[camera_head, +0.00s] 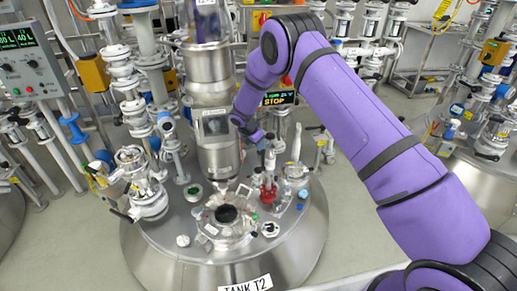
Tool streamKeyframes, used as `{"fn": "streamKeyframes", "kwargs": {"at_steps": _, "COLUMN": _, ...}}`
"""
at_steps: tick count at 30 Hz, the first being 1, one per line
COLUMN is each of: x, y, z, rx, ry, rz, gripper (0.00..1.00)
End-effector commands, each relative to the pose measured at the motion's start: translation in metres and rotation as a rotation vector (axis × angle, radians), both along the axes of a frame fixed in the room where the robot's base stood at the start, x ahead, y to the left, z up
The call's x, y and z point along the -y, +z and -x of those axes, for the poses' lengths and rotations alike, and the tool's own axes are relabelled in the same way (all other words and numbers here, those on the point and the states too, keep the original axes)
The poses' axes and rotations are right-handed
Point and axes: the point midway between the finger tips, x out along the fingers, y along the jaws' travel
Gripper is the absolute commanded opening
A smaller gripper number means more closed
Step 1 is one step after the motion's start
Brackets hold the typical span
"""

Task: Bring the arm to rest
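My purple arm reaches in from the lower right, bends at the top centre and comes down over the tank.
Tank T2 (180,262) stands below the arm, with an open round port (228,214), valves and a red-based fitting (268,193) on its lid. Pipework crowds the left; another tank (480,170) stands right.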

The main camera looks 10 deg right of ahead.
Motion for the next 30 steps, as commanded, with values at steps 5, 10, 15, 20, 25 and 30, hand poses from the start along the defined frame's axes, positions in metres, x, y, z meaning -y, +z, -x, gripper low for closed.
{"fn": "streamKeyframes", "kwargs": {"at_steps": 5, "x": -0.001, "y": 0.004, "z": 0.001, "rx": -0.001, "ry": 0.000, "rz": 0.001, "gripper": 0.42}}
{"fn": "streamKeyframes", "kwargs": {"at_steps": 10, "x": -0.001, "y": 0.004, "z": 0.001, "rx": -0.001, "ry": 0.000, "rz": 0.001, "gripper": 0.42}}
{"fn": "streamKeyframes", "kwargs": {"at_steps": 15, "x": -0.001, "y": 0.004, "z": 0.001, "rx": 0.000, "ry": -0.001, "rz": 0.000, "gripper": 0.42}}
{"fn": "streamKeyframes", "kwargs": {"at_steps": 20, "x": 0.004, "y": 0.028, "z": 0.001, "rx": 0.020, "ry": -0.047, "rz": -0.015, "gripper": 0.42}}
{"fn": "streamKeyframes", "kwargs": {"at_steps": 25, "x": 0.019, "y": 0.095, "z": 0.009, "rx": 0.079, "ry": -0.192, "rz": -0.066, "gripper": 0.42}}
{"fn": "streamKeyframes", "kwargs": {"at_steps": 30, "x": 0.039, "y": 0.168, "z": 0.029, "rx": 0.142, "ry": -0.369, "rz": -0.128, "gripper": 0.42}}
